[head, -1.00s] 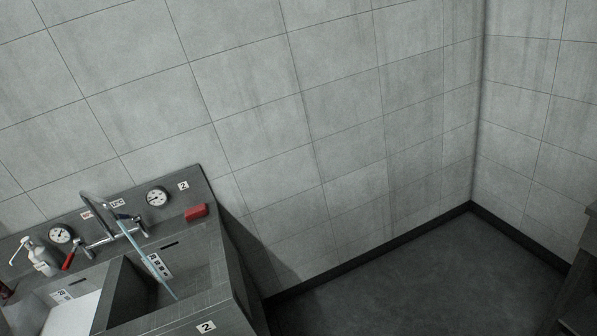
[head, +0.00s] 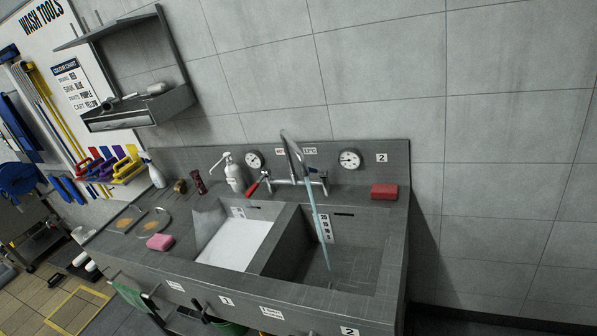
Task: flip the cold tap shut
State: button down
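The mixer tap (head: 293,165) stands at the back of a grey double sink, with a tall curved spout. A stream of water (head: 316,215) runs from the spout into the right basin (head: 338,251). A red lever (head: 253,188) sits on the left of the mixer. A blue lever (head: 315,170) sits on its right, close behind the water stream. Two round dials are on the backsplash, a left dial (head: 254,160) and a right dial (head: 349,159). My gripper is not in view.
The left basin (head: 238,242) looks filled with something white. A pump bottle (head: 233,174), a pink sponge (head: 160,242) and a red block (head: 384,191) stand on the counter. A wall shelf (head: 150,105) overhangs the left end. The wall right of the sink is bare.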

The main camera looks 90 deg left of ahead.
aim_at(322, 173)
jog(key=u, duration=1.45)
jog(key=i, duration=1.05)
